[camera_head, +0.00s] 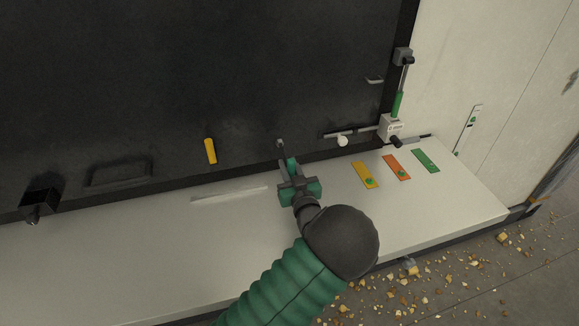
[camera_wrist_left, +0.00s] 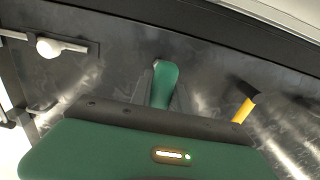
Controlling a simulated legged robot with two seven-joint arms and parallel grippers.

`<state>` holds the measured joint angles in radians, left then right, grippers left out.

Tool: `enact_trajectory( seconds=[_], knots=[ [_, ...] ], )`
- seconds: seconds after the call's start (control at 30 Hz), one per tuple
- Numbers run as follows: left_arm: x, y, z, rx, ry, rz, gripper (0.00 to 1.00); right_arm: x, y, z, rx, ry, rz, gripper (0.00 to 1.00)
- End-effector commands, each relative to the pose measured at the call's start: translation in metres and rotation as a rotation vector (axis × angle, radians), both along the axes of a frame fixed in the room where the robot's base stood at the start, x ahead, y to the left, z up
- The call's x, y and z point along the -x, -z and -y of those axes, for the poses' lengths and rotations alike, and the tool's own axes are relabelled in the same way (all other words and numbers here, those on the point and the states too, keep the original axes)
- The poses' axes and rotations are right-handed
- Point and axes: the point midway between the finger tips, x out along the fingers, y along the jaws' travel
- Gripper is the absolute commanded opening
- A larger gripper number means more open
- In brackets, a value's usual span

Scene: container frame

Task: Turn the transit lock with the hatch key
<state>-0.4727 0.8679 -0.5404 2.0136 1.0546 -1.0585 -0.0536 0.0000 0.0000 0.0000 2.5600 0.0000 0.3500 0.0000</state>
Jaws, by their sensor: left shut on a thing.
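My left gripper (camera_head: 289,168) is at the lower part of the dark panel (camera_head: 215,75), shut on the green-handled hatch key (camera_wrist_left: 165,83). The key points at the panel. A small grey fitting (camera_head: 280,143), which may be the transit lock, shows on the panel just beyond the gripper. The wrist view shows a small grey tip at the key's far end, against or very near the panel. I cannot tell whether the key is seated in the lock. The gripper body hides the near part of the key. My right gripper is not in view.
A yellow handle (camera_head: 210,151) stands on the panel to the left. A white knob (camera_head: 342,141) on a bar and a latch box (camera_head: 391,128) are to the right. Yellow, orange (camera_head: 397,167) and green plates lie on the pale ledge (camera_head: 110,260). Rubble covers the floor.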

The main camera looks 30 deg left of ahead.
Motion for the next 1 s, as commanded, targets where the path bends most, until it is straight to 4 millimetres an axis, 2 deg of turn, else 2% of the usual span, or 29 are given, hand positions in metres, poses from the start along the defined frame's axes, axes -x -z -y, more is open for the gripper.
enact_trajectory(
  seconds=[1.0],
  knots=[
    [-0.0064,-0.0003,-0.0072,-0.002,0.000,0.001,0.00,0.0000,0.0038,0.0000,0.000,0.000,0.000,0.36]
  ],
)
